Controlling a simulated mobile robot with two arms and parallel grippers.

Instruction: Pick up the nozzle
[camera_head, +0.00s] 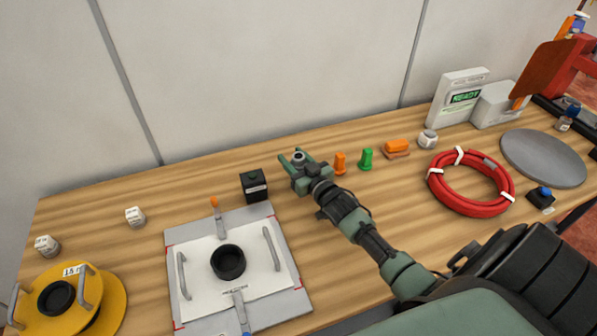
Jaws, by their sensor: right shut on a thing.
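My right gripper (293,161) reaches in from the lower right over the back middle of the wooden table. It is shut on a small grey piece with a dark centre (298,156), which looks like the nozzle. The fingers cover most of it, and I cannot tell whether it touches the table. An orange nozzle-shaped piece (340,163) and a green one (365,158) stand upright just right of the gripper. My left gripper is not in view.
A black box (254,186) stands just left of the gripper. A grey fixture plate (178,302) with a black ring (228,262) lies in front. A yellow reel (112,303) is at left, a red hose coil (470,206) at right. The wall is close behind.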

